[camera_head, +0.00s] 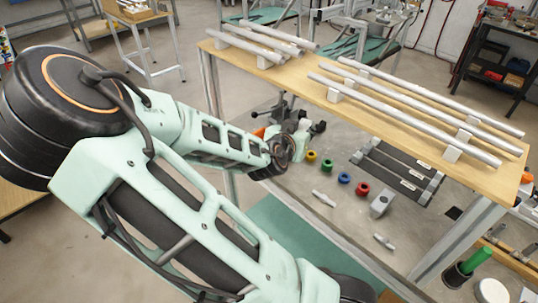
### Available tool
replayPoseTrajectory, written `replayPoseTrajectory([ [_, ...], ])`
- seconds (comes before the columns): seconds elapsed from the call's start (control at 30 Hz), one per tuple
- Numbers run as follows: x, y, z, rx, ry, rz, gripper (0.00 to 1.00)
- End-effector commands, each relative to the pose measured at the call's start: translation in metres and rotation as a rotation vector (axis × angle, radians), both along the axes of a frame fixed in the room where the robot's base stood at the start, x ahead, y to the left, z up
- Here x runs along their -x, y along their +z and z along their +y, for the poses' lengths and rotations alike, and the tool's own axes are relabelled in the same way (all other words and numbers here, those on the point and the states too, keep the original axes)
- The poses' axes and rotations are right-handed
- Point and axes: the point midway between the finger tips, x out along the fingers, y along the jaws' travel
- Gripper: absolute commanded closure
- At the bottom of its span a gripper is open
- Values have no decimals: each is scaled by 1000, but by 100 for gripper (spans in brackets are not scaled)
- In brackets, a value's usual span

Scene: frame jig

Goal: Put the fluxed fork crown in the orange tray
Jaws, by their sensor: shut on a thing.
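My arm reaches from the left over the grey lower surface of the bench. Its wrist (281,153) is above the left part of that surface. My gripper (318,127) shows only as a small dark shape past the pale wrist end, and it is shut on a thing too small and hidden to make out. I cannot pick out the fluxed fork crown for certain. A small orange patch (259,132) shows just left of the wrist; it may be part of the orange tray, mostly hidden by my arm.
Yellow (312,155), green (327,165), blue (344,178) and red (362,188) rings lie in a row. A grey metal block (380,205) and small metal pieces lie nearer. A wooden shelf (310,72) with long tubes overhangs the back.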

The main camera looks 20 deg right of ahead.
Motion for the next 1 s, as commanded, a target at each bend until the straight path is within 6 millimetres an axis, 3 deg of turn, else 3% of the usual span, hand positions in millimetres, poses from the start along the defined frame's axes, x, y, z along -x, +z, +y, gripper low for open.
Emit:
replayPoseTrajectory([
  [0.13,7,9,-19,-3,-4,-4,100],
  [0.33,5,12,-23,3,-1,0,100],
  [0.87,-60,-25,33,5,2,1,100],
  [1.0,-71,-45,43,5,0,3,100],
])
